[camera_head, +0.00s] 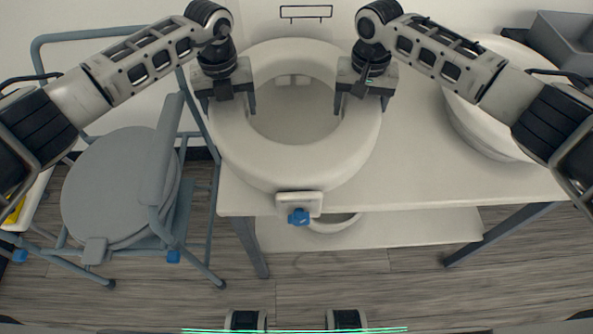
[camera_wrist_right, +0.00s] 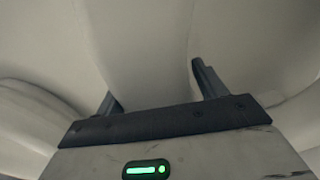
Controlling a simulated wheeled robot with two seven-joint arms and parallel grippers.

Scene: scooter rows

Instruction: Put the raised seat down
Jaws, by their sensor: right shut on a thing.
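The raised seat (camera_head: 290,155) is a thick white ring with a wide opening. A white clamp block with a blue knob (camera_head: 299,216) is at its near side. It is over the left part of the white table (camera_head: 430,165), and its near side reaches past the front edge. I cannot tell whether it touches the table. My left gripper (camera_head: 226,108) is shut on the left side of the ring. My right gripper (camera_head: 362,103) is shut on the right side. In the right wrist view, the ring wall (camera_wrist_right: 145,50) shows between the two dark fingers.
A blue-grey chair frame with a round grey seat (camera_head: 110,185) stands close on the left. A white basin (camera_head: 480,125) is on the table's right part, and a grey box (camera_head: 565,40) is behind it. The table between ring and basin is clear. A lower shelf (camera_head: 400,230) shows below.

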